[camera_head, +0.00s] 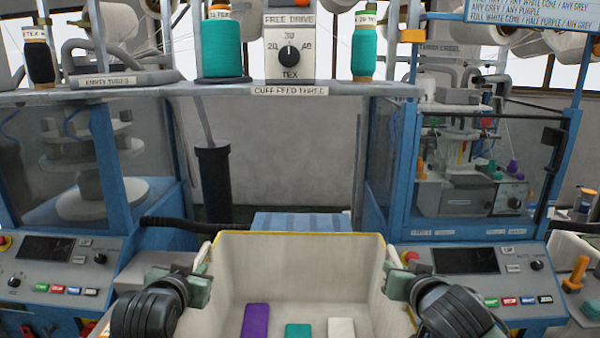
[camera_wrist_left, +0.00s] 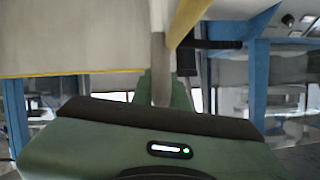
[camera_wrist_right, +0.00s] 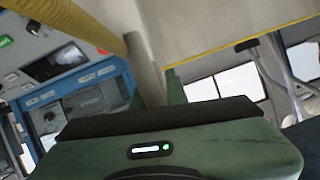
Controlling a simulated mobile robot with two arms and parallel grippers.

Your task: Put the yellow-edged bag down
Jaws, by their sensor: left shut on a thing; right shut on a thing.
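The yellow-edged bag (camera_head: 300,262) is an open, cream, box-shaped bag with a yellow rim, low in the middle of the head view. A purple piece (camera_head: 255,321), a teal piece (camera_head: 298,330) and a white piece (camera_head: 341,328) lie inside it. My left gripper (camera_head: 203,268) is shut on the bag's left side, and my right gripper (camera_head: 393,266) is shut on its right side. In the left wrist view the fingers (camera_wrist_left: 166,88) pinch a pale strip by the yellow edge. The right wrist view shows the same hold (camera_wrist_right: 158,90). The bag's underside is hidden.
A blue ribbed surface (camera_head: 300,222) lies just beyond the bag. Blue-framed machines with control panels (camera_head: 60,265) (camera_head: 470,262) stand at both sides. A shelf (camera_head: 200,94) with teal cones and a dial box crosses above. A black post (camera_head: 213,185) stands behind left.

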